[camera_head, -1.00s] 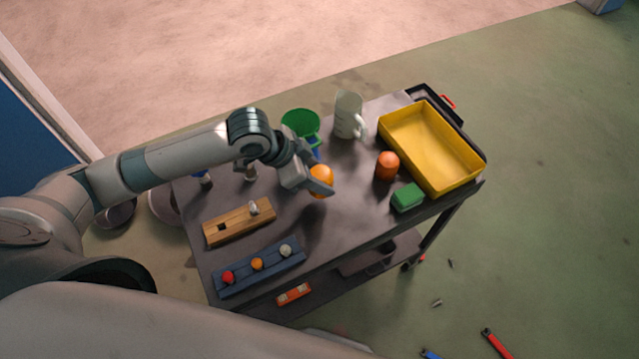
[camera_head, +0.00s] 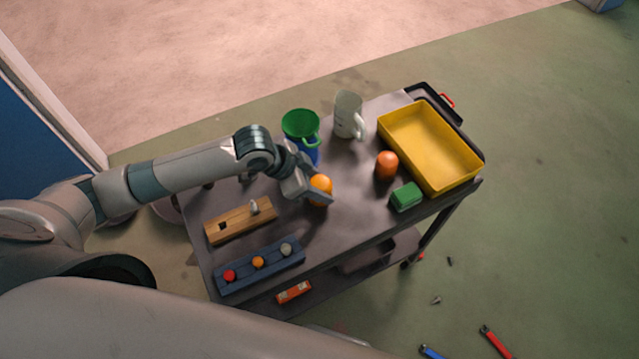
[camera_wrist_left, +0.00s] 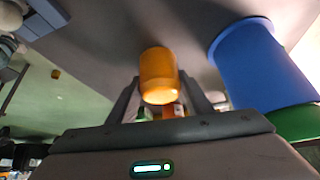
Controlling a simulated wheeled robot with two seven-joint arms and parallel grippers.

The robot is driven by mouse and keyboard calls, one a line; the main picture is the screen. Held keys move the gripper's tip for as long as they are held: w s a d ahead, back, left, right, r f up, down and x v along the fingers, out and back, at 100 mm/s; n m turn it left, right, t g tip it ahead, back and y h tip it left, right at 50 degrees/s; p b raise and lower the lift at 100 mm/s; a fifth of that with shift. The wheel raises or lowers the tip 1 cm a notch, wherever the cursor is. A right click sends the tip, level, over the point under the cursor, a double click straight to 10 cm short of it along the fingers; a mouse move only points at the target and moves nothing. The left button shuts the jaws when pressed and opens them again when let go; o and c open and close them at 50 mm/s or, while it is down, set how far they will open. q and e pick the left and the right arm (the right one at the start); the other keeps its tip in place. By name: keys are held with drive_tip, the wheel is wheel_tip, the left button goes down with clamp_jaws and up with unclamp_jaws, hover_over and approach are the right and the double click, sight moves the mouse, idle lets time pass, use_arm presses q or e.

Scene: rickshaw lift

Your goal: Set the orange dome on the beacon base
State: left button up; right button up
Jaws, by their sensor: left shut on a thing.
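The orange dome (camera_head: 321,184) is held between the fingers of my left gripper (camera_head: 318,196) over the middle of the dark cart top. In the left wrist view the dome (camera_wrist_left: 158,72) shows as a rounded orange cylinder between the two fingers. I cannot tell whether its lower end touches the cart. An orange-red rounded block (camera_head: 386,165) stands apart to the right, near the yellow tray. No part is clearly recognisable as the beacon base. My right gripper is not in view.
A blue cup (camera_head: 306,153) with a green one (camera_head: 300,124) stands close behind the gripper. A pale mug (camera_head: 348,114), a yellow tray (camera_head: 430,180) and a green block (camera_head: 406,197) stand further right. A wooden block (camera_head: 238,222) and a blue strip (camera_head: 260,268) lie left front.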

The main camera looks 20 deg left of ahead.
use_arm(q)
drive_tip(key=o, duration=1)
drive_tip(key=shift+r, duration=0.1)
drive_tip(key=shift+s+a+r, duration=0.1)
drive_tip(key=shift+a+r, duration=0.15)
drive_tip(key=shift+r, duration=0.2)
drive_tip(key=shift+b+v, duration=0.95)
drive_tip(key=shift+v, duration=4.5)
drive_tip(key=shift+o, duration=0.6)
drive_tip(key=shift+s+d, duration=0.1)
